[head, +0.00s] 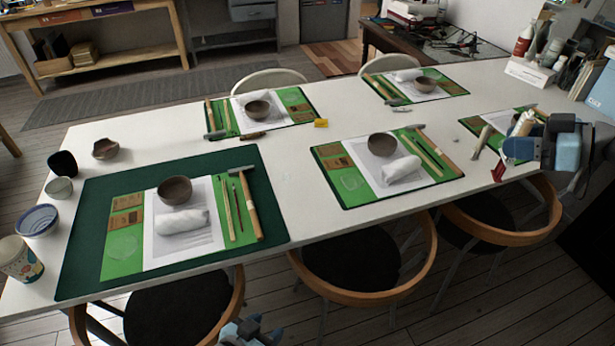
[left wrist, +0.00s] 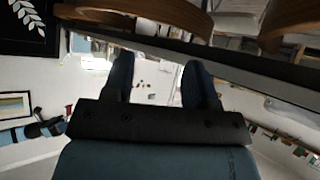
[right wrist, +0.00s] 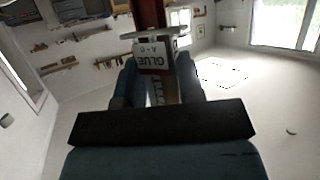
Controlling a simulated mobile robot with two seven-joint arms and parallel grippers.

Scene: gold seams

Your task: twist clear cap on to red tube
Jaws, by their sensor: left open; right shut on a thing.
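My right gripper (head: 513,150) is at the right end of the long table in the head view. It is shut on the red tube, which shows in the right wrist view (right wrist: 148,12) between the fingers. The tube is red at its far part and has a pale label reading "GLUE". A small red part (head: 498,171) shows beside this gripper in the head view. I cannot make out the clear cap in any view. My left gripper (head: 250,330) is low at the bottom edge of the head view, in front of the table. It is open and empty in the left wrist view (left wrist: 158,78).
The white table (head: 290,170) holds several green mats with bowls, pale rolls and tools. A dark green mat (head: 75,268) lies at the left end near cups. Wooden-rimmed chairs (head: 425,268) stand along the front edge. Bottles and books crowd the table's far right.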

